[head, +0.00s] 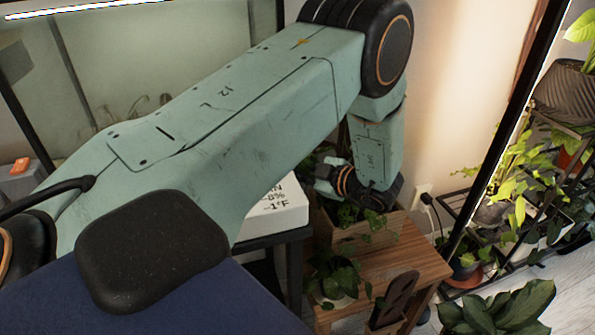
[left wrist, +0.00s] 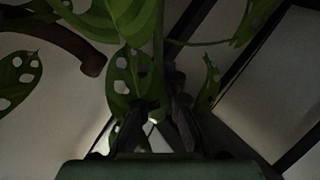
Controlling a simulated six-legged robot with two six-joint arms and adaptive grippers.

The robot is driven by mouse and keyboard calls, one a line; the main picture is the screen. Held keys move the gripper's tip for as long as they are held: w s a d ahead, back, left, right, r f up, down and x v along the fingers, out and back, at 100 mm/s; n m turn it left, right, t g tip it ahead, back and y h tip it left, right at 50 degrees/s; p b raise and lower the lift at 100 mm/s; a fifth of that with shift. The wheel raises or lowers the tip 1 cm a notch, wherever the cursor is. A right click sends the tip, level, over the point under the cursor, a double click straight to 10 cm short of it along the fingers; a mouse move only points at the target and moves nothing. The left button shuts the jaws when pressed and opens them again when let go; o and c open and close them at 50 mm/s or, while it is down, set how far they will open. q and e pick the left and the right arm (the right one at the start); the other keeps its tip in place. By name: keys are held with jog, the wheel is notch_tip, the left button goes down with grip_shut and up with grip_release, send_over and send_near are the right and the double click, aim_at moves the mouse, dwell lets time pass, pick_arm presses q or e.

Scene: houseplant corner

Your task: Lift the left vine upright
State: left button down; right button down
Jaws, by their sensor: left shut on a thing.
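The vine (left wrist: 158,45) shows in the left wrist view as a green stem with large leaves full of holes. Its stem runs down between the dark fingers of my left gripper (left wrist: 162,105), which is shut on it. Leaves hang on both sides, and one holed leaf (left wrist: 132,78) lies right at the fingers. In the head view my left arm comes in from the left and its wrist bends down over the plants at the wooden stand. The fingertips and the held stem are hard to make out there. My right gripper is not in view.
A wooden stool-like stand (head: 395,262) carries a planter (head: 345,238). A white box with lettering (head: 275,210) sits on a dark-edged table. A black plant rack (head: 470,215) stands at right, with a leafy plant (head: 500,308) in front.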

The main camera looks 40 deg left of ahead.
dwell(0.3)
pick_arm(q)
jog(key=shift+w+d+r+m+y+p, duration=0.15)
jog(key=shift+w+d+r+m+y, duration=0.1)
jog(key=shift+w+r, duration=0.2)
jog(key=shift+w+d+r+m+y+p, duration=0.15)
jog(key=shift+w+d+r+m, duration=0.1)
jog(key=shift+w+r, duration=0.15)
jog(key=c, duration=1.4)
grip_release()
jog(key=shift+c, duration=0.2)
jog(key=v, duration=1.2)
jog(key=shift+w, duration=0.1)
